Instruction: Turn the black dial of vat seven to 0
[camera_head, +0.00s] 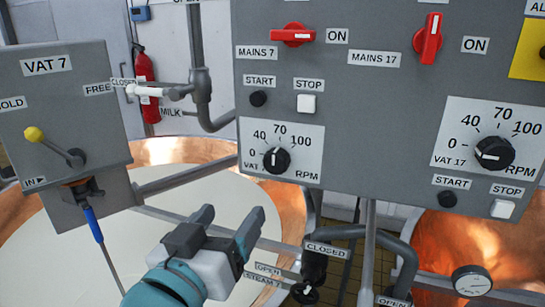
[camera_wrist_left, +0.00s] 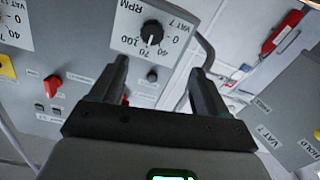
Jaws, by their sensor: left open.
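The black dial of vat 7 (camera_head: 276,160) sits on a white scale plate marked 0, 40, 70, 100 and RPM. Its white mark points up, between 40 and 70. In the left wrist view the panel appears upside down, and the dial (camera_wrist_left: 151,33) shows just beyond the fingertips. My left gripper (camera_head: 232,213) is open and empty, below and left of the dial in the head view, and apart from it. Its two fingers (camera_wrist_left: 160,66) also show spread in the wrist view. My right gripper is not in view.
The grey panel also carries a START button (camera_head: 258,98), a STOP button (camera_head: 306,103), red mains switches (camera_head: 293,34) and the vat 17 dial (camera_head: 494,153). A steam valve (camera_head: 308,280) and pipes stand below the panel. The vat 7 box (camera_head: 100,75) is left.

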